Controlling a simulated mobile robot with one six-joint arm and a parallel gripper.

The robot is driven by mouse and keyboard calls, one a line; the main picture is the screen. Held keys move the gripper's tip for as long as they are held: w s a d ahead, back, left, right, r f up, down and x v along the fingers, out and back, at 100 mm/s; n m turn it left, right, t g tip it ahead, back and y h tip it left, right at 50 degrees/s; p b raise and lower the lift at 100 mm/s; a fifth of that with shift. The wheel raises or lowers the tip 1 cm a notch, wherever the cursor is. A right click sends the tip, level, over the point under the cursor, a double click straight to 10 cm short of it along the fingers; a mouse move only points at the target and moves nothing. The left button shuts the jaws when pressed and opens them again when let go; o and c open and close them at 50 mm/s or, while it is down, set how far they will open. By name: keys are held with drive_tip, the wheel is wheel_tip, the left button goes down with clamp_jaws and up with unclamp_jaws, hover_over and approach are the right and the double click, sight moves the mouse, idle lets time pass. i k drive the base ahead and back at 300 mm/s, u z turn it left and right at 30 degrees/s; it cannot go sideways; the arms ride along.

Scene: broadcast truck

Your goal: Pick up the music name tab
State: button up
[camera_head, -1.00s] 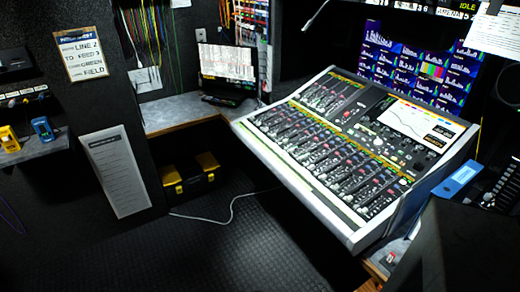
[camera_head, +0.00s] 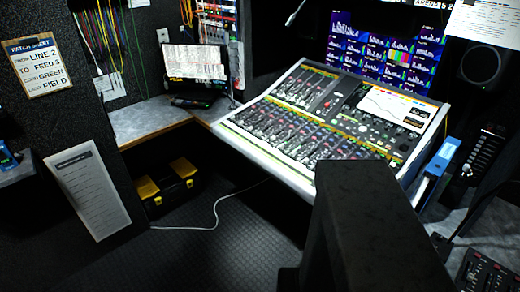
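I cannot make out a music name tab in this view; any lettering that small is unreadable. A large dark block, probably part of my arm, rises in the lower right foreground and hides the lower right corner of the mixing console (camera_head: 262,160) and part of the desk. My gripper's fingers do not show.
A blue box (camera_head: 436,172) stands right of the console, near a fader panel (camera_head: 483,155) and a second black panel (camera_head: 488,275). A speaker (camera_head: 484,68) is behind. A yellow-lidded toolbox (camera_head: 168,187) sits under the left desk (camera_head: 150,119). The dark floor (camera_head: 225,250) is open, with a white cable.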

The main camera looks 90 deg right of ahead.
sight(265, 145)
drive_tip(key=z, duration=0.15)
drive_tip(key=i, duration=0.7)
drive_tip(key=z, duration=0.75)
drive_tip(key=i, duration=0.6)
drive_tip(key=z, duration=0.3)
